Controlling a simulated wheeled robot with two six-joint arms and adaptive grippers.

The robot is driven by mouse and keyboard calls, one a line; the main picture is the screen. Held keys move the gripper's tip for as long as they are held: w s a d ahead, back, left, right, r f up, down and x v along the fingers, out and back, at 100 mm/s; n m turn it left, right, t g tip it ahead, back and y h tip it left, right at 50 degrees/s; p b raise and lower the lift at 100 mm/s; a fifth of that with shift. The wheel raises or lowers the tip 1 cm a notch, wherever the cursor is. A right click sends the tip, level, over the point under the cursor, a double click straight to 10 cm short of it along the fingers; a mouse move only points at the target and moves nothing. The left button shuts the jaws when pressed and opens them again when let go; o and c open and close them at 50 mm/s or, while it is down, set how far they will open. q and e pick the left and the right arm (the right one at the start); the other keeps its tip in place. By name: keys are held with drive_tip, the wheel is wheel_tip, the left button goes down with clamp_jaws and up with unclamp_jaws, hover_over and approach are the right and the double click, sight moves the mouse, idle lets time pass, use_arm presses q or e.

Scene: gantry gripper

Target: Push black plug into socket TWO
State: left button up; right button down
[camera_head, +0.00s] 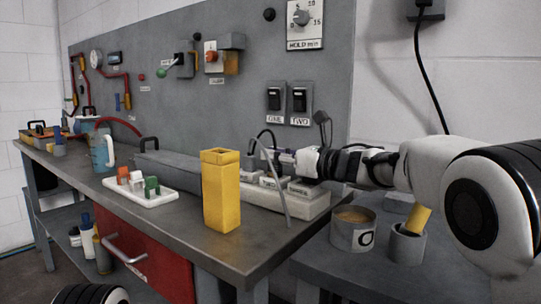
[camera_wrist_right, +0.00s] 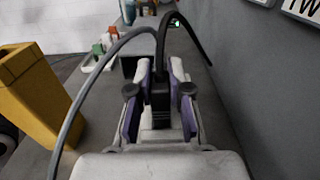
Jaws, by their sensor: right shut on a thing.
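My right gripper (camera_head: 284,160) reaches in from the right over the pale socket strip (camera_head: 312,207) on the bench. In the right wrist view, its purple-padded fingers (camera_wrist_right: 160,100) are shut on the black plug (camera_wrist_right: 160,90), with a black cable rising from it. The strip has pale labels (camera_head: 270,183) near the gripper, too small to read. The gripper hides the plug's lower end and the socket below it, so I cannot tell whether the plug touches a socket. My left gripper is not in view.
A tall yellow box (camera_head: 221,190) stands near the strip; a grey cable (camera_head: 275,185) arcs beside it. A white tray (camera_head: 140,196) and blue jug (camera_head: 102,155) stand left; a tin (camera_head: 352,232) stands lower right.

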drive_tip(key=shift+d+f+b, duration=0.2)
drive_tip(key=shift+f+b, duration=0.3)
drive_tip(key=shift+f, duration=0.15)
drive_tip(key=shift+w+r, duration=0.15)
drive_tip(key=shift+r, duration=0.25)
drive_tip(key=c, duration=1)
unclamp_jaws()
drive_tip(key=shift+r, duration=0.1)
drive_tip(key=shift+d, duration=0.2)
